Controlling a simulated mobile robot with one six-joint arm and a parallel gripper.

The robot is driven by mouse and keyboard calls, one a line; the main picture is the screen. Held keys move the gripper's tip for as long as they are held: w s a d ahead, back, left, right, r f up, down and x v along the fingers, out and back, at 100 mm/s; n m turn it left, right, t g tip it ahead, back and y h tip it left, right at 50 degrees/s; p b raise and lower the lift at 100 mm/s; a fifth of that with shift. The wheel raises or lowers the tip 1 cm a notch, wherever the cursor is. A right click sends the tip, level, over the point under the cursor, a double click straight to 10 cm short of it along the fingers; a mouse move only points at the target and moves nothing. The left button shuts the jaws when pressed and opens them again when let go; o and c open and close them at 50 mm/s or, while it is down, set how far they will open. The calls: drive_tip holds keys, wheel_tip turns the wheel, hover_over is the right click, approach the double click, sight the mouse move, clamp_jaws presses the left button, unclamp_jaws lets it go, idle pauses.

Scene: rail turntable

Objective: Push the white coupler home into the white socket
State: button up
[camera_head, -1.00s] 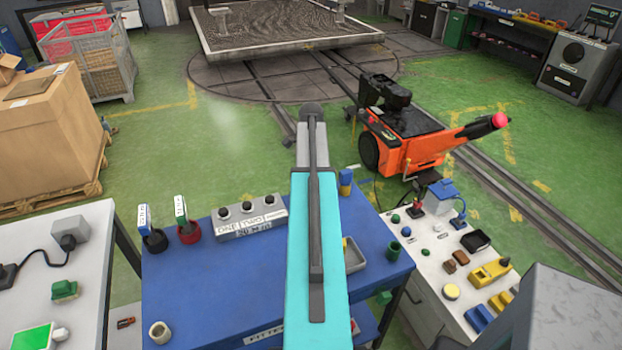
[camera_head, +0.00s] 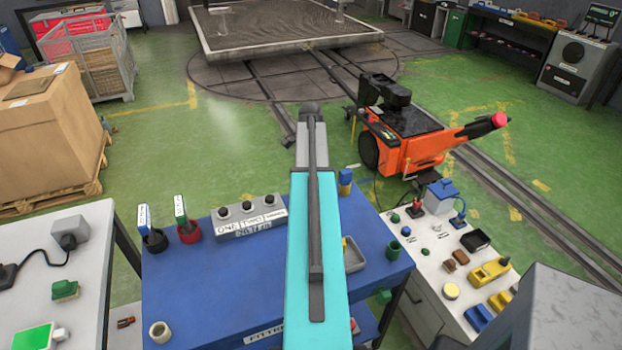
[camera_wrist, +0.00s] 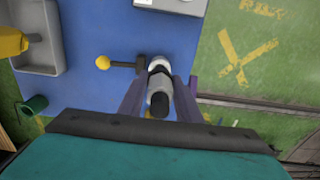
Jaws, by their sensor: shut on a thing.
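In the wrist view my gripper (camera_wrist: 160,82) is shut on a pale cylindrical piece with a dark near end, the white coupler (camera_wrist: 160,86). A white round rim (camera_wrist: 159,64) shows just beyond it, at the blue table's edge; it looks like the white socket. A dark band lies between the two, and I cannot tell how deep the coupler sits. A black lever with a yellow knob (camera_wrist: 102,62) reaches out to the left of the rim. In the head view my teal arm hides the gripper, coupler and socket.
A grey tray (camera_wrist: 36,66) and a green cup (camera_wrist: 33,106) are left in the wrist view. A grey button box (camera_head: 250,216) stands on the blue table (camera_head: 215,290). A white-topped bench (camera_head: 428,262) with several small parts stands right, an orange tug (camera_head: 415,150) behind.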

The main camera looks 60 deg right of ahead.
drive_tip(key=shift+f+b, duration=0.9)
drive_tip(key=shift+f, duration=1.25)
idle(0.5)
drive_tip(key=o, duration=1.3)
drive_tip(key=shift+c, duration=0.2)
drive_tip(key=shift+r, duration=0.15)
drive_tip(key=shift+r+b, duration=1.8)
drive_tip(key=shift+r, duration=5)
